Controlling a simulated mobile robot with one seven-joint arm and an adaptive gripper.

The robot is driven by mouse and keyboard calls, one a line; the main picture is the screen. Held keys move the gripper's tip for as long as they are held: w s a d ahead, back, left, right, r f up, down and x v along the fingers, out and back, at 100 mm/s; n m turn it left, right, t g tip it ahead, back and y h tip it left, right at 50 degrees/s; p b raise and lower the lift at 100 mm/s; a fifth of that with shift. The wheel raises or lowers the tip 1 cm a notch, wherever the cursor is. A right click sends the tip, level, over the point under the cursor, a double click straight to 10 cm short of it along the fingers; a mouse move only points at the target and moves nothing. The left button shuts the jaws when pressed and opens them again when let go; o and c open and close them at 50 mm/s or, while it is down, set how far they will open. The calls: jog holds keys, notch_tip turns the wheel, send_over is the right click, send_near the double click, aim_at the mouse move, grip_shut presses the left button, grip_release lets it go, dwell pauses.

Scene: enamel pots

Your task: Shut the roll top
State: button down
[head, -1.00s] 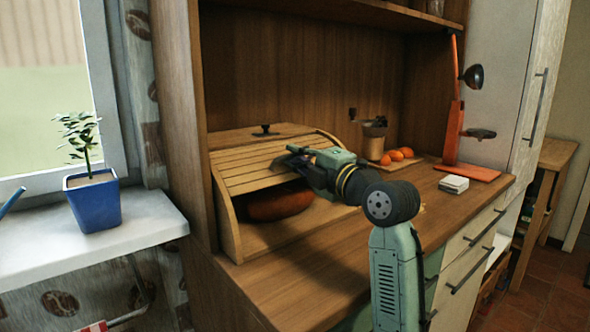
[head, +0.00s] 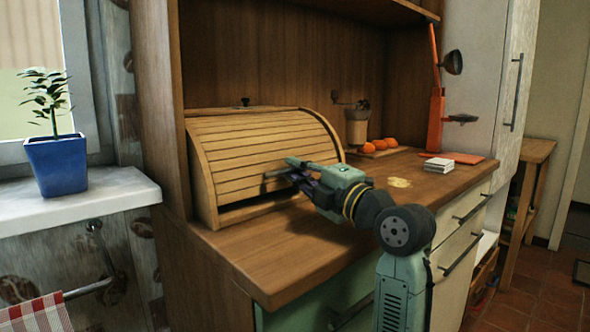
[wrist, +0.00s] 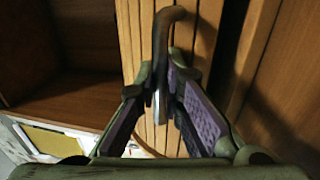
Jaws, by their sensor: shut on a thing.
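The wooden bread box (head: 200,195) stands on the counter, with its slatted roll top (head: 250,150) pulled most of the way down. A dark gap (head: 255,210) shows between the lower edge of the roll top and the box's base. My gripper (head: 287,172) is at the front of the roll top, near its lower edge. In the wrist view my gripper (wrist: 161,85) is shut on the dark bent handle (wrist: 163,45) of the roll top, with the slats behind it. The inside of the box is too dark to make out.
The counter (head: 300,250) is clear in front of the box. A potted plant (head: 57,165) stands on the left sill.

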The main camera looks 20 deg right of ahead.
jog(key=shift+f, duration=0.1)
dwell(0.3)
jog(key=c, duration=2)
grip_release()
jog(key=shift+o, duration=0.2)
jog(key=v, duration=1.2)
jog(key=shift+c, duration=0.3)
